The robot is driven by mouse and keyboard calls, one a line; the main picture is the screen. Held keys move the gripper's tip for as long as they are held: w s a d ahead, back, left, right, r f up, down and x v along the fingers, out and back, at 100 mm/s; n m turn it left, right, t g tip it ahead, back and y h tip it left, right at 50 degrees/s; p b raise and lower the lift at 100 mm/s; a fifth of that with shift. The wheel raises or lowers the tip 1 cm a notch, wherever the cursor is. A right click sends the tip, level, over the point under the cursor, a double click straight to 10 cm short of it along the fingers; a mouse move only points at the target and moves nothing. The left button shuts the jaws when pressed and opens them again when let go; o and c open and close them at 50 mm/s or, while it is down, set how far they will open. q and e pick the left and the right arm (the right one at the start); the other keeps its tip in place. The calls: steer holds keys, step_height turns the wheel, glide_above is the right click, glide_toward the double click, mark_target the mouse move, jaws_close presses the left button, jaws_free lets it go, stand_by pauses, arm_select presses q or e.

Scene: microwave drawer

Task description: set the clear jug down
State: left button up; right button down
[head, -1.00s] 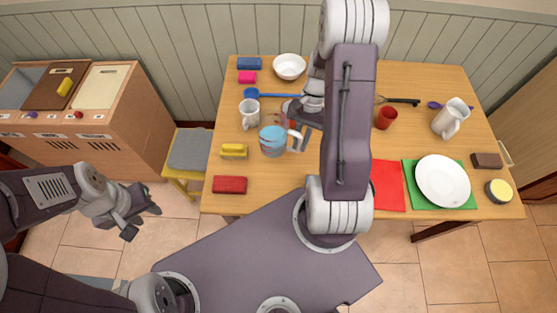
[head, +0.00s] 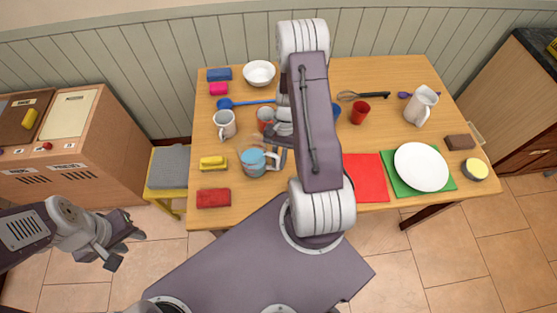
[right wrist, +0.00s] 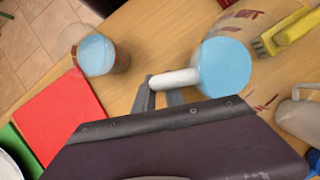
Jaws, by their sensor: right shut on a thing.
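The clear jug (head: 256,165) holds blue liquid and looks upright over the left part of the table, right of the yellow brush. It also shows in the right wrist view (right wrist: 222,66), with its pale handle (right wrist: 175,78) towards my gripper. My right gripper (head: 279,158) is shut on that handle; its fingers show in the right wrist view (right wrist: 165,95). I cannot tell whether the jug's base touches the table (head: 240,193). My left gripper (head: 128,247) is open and empty, off the table at the left.
Near the jug are the yellow brush (head: 213,163), a red block (head: 213,197), a white mug (head: 224,123) and a reddish cup (head: 266,117). A glass with blue liquid (right wrist: 97,53) stands near the red mat (right wrist: 62,115). My right arm hides the table's middle.

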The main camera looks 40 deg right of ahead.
steer(key=c, duration=1.4)
jaws_free()
steer(key=v, duration=1.2)
steer(key=a+r+n, duration=0.1)
steer(key=a, duration=0.1)
steer(key=a+n+h, duration=0.1)
steer(key=a+n, duration=0.1)
steer(key=a+r+n+t+h, duration=0.1)
steer(key=a, duration=0.1)
steer(key=shift+s+a+r, duration=0.2)
steer(key=shift+s+r, duration=0.05)
steer(key=shift+r, duration=0.1)
steer(key=s+a+r+n+t+h, duration=0.1)
steer(key=s+a+n+t, duration=0.1)
steer(key=s+a+n, duration=0.2)
steer(key=a+n, duration=0.2)
steer(key=a, duration=0.2)
steer(key=shift+r+n+t, duration=0.3)
steer(key=shift+r+t, duration=0.1)
steer(key=shift+s, duration=0.2)
